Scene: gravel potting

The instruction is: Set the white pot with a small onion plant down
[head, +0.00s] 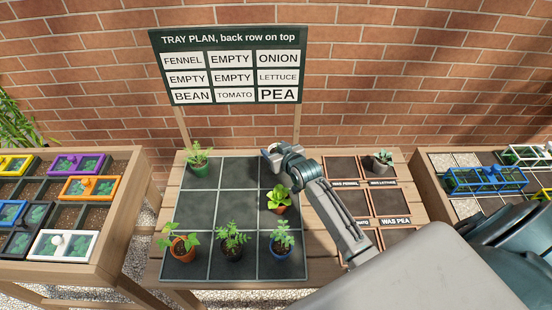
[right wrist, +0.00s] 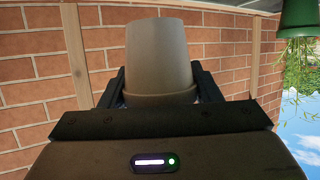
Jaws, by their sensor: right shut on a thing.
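My right gripper (head: 271,152) is over the back right cell of the dark grey tray (head: 232,173). It is shut on the white pot (right wrist: 159,58), which shows between the fingers in the right wrist view, pale grey-beige in shade. That view is inverted, so the pot's base is at the top. The onion plant is hidden in both views. In the head view the gripper covers most or all of the pot, and I cannot tell whether it touches the tray. My left gripper is not in view.
The tray also holds a fennel-like plant (head: 198,158), lettuce (head: 278,197) just in front of my gripper, and three front-row plants. A sign (head: 229,64) labels back right ONION. A succulent (head: 383,158) stands on the right rack. Side tables hold planter boxes.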

